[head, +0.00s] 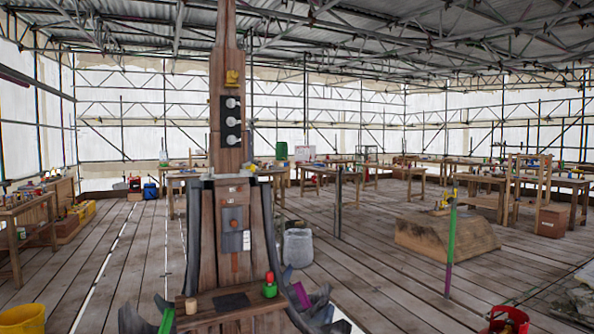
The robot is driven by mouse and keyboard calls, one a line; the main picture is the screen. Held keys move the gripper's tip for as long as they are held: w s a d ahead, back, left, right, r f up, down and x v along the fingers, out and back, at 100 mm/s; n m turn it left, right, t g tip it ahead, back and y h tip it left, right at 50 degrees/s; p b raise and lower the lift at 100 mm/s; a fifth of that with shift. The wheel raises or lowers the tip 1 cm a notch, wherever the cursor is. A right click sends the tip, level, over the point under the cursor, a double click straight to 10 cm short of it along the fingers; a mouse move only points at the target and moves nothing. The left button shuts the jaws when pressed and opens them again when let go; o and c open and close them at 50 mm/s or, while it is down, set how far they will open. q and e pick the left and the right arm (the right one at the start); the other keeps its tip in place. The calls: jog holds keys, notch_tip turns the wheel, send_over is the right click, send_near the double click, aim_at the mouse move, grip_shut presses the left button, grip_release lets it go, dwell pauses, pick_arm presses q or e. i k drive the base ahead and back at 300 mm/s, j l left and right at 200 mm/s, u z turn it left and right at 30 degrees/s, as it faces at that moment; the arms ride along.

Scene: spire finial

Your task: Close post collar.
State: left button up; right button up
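A tall wooden spire post (228,140) stands left of centre and runs up past the top of the head view. Lower down, a grey plate (233,243) is fixed to the wider wooden base. I cannot tell which of these fittings is the collar, or whether it is open or shut. Neither of my grippers is in view.
A green and purple upright pole (450,250) stands at right before a low timber block (447,234). A yellow bucket (22,318) and a red bucket (508,319) are at the front corners. Workbenches line the back.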

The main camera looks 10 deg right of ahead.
aim_at(250, 168)
jog(key=i+j, duration=0.1)
jog(key=i, duration=0.5)
jog(key=i+j+z, duration=0.1)
jog(key=i, duration=0.5)
